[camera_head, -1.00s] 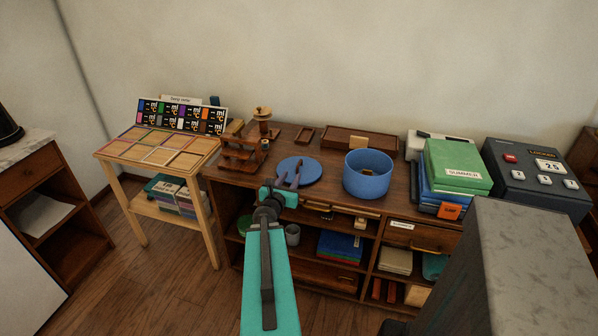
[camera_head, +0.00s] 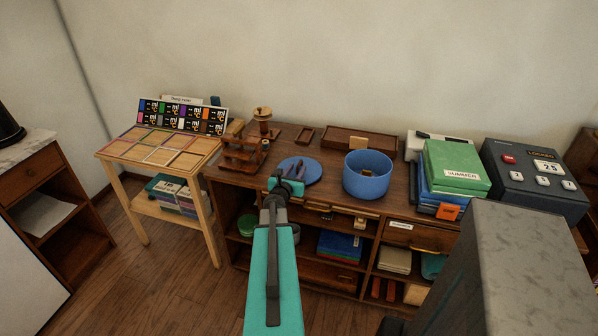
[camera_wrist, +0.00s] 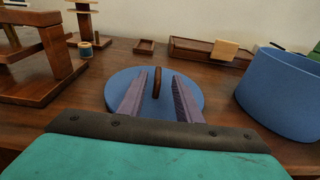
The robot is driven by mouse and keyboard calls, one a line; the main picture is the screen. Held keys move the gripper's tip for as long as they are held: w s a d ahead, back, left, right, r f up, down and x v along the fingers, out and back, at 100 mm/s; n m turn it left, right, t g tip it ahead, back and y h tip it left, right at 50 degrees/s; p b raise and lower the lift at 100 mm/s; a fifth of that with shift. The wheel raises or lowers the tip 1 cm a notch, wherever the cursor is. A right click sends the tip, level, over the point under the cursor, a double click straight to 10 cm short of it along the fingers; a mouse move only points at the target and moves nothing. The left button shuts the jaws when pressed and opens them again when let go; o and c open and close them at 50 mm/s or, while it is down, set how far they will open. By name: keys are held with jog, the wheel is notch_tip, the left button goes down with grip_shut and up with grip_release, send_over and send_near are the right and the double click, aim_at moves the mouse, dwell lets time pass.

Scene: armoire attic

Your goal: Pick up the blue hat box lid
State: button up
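The blue hat box lid (camera_head: 312,169) is a flat round disc lying on the wooden dresser top. The wrist view shows the lid (camera_wrist: 120,88) with a brown upright handle (camera_wrist: 157,83) at its middle. My gripper (camera_head: 291,170) is over the lid's near side. In the wrist view my gripper (camera_wrist: 160,85) is open, with one purple finger on each side of the handle and gaps between. I cannot tell whether the fingers touch the lid. The blue hat box (camera_head: 367,176) stands open to the right of the lid.
A wooden stepped stand (camera_head: 243,153) is left of the lid, and a wooden tray (camera_head: 343,141) lies behind. Stacked boxes with a green one (camera_head: 457,166) stand right of the hat box. A grey block (camera_head: 530,260) fills the right foreground.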

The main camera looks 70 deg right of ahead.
aim_at(298, 167)
jog(key=shift+d, duration=0.1)
dwell(0.3)
jog(key=shift+w+d+f+p, duration=0.15)
jog(key=shift+d+p, duration=0.3)
jog(key=shift+d, duration=0.3)
jog(key=shift+w+d+f+p, duration=0.15)
jog(key=shift+d+p, duration=0.25)
jog(key=shift+d, duration=0.35)
jog(key=shift+d+f, duration=0.15)
jog(key=shift+d, duration=0.85)
grip_shut()
